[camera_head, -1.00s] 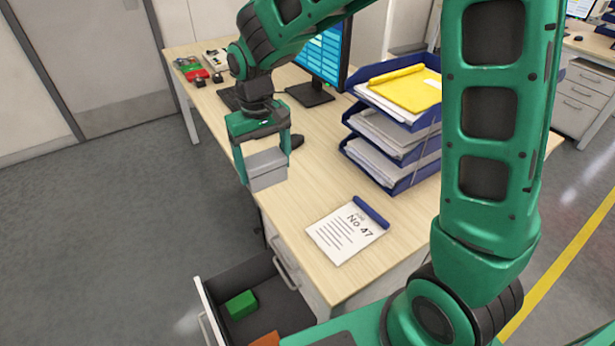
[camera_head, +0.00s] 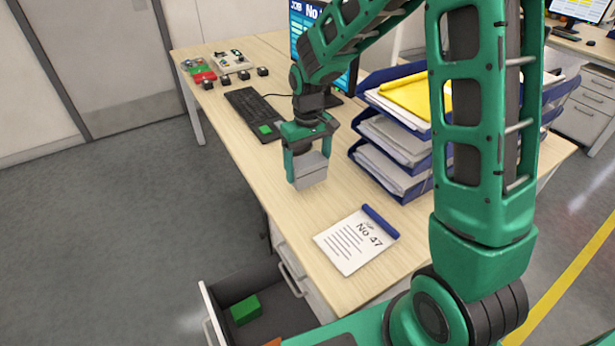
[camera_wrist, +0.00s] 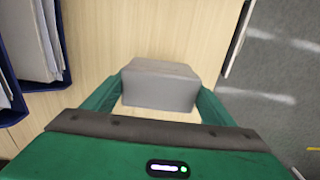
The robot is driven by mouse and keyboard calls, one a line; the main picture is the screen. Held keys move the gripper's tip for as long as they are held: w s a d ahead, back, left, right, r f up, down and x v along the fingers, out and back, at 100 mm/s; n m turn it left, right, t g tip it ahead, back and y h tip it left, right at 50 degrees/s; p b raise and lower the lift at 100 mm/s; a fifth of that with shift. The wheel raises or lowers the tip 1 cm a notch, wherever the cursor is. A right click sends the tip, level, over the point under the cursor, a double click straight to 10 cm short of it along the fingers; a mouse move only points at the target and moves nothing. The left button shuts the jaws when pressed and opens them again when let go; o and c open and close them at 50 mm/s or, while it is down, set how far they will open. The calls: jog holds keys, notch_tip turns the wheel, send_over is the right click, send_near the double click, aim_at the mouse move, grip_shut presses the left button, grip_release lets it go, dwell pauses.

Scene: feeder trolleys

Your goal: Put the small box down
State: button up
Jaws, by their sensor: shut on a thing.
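The small box (camera_head: 308,172) is light grey and sits between the fingers of my gripper (camera_head: 306,165), which is shut on it. In the head view it is over the desk top (camera_head: 270,170), left of the paper trays and beyond the notepad. The wrist view shows the box (camera_wrist: 160,86) held between both green fingers, with the wooden desk top below. I cannot tell whether its underside touches the desk or hangs a little above it.
Blue stacked paper trays (camera_head: 366,158) stand right of the gripper. A notepad (camera_head: 352,244) lies nearer. A keyboard (camera_head: 250,112) and monitor (camera_head: 350,78) are behind. An open drawer (camera_head: 275,312) at the front holds a green block (camera_head: 245,310). Bare desk lies left of the box.

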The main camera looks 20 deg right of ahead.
aim_at(308, 176)
jog(key=shift+d+f, duration=0.1)
jog(key=shift+f, duration=1.95)
jog(key=shift+f, duration=0.1)
jog(key=o, duration=1.2)
notch_tip(308, 176, up, 12)
jog(key=shift+r, duration=0.1)
jog(key=s+d+r+m, duration=0.2)
jog(key=s+d+r, duration=0.2)
jog(key=s+d, duration=0.35)
jog(key=s+d+m, duration=0.2)
jog(key=s+d, duration=0.1)
jog(key=s, duration=0.5)
jog(key=s+d+m, duration=0.2)
jog(key=s+d, duration=0.2)
jog(key=s, duration=0.4)
jog(key=s+d+m, duration=0.2)
jog(key=s+d, duration=0.1)
jog(key=s, duration=0.4)
jog(key=shift+s+d+r+m, duration=0.25)
jog(key=shift+s+r+m, duration=0.05)
jog(key=shift+s+r, duration=0.1)
